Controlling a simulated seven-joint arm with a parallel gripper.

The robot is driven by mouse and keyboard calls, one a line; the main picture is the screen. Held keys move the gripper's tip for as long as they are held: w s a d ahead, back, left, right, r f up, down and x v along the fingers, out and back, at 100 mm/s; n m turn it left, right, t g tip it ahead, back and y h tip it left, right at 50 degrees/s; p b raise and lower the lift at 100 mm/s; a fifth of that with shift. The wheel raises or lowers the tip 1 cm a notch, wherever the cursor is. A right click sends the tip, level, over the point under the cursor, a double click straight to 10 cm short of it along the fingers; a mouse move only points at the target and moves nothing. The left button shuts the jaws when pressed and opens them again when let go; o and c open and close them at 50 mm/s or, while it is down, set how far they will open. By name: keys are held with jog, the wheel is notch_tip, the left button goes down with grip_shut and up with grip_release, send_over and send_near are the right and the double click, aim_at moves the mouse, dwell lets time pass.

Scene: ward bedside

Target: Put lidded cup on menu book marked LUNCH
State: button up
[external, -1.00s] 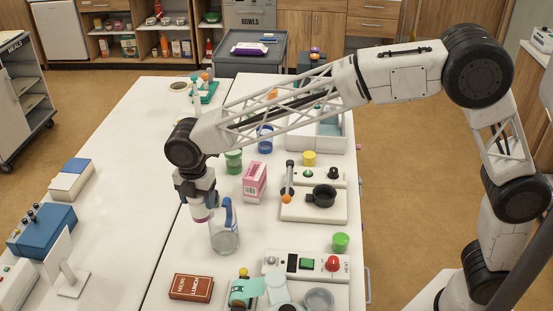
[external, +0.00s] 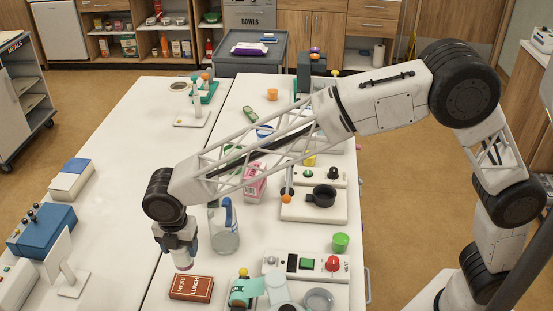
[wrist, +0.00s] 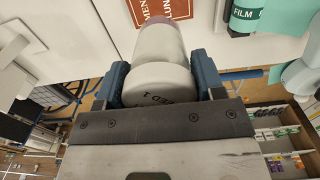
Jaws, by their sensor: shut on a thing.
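The lidded cup (external: 183,260) is a pale whitish cup with a darker end, held upright below my gripper (external: 178,247). In the wrist view my gripper (wrist: 160,85) is shut with a blue finger on each side of the cup (wrist: 158,50). The menu book (external: 190,287) is a red-brown booklet marked MENU LUNCH, lying flat on the table. The cup is just behind and slightly left of it in the external view. In the wrist view part of the menu book (wrist: 150,10) shows beyond the cup, which hides some of it.
A clear jug (external: 224,230) with a blue handle stands right of my gripper. A teal FILM roll (external: 246,290) and a panel with a red button (external: 333,264) are right of the menu book.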

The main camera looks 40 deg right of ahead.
aim_at(183, 259)
dwell(0.3)
jog(key=shift+f, duration=2.45)
jog(key=shift+f, duration=2.55)
jog(key=shift+f, duration=0.1)
jog(key=o, duration=1.1)
jog(key=shift+c, duration=0.2)
notch_tip(183, 259, up, 12)
jog(key=shift+r, duration=0.15)
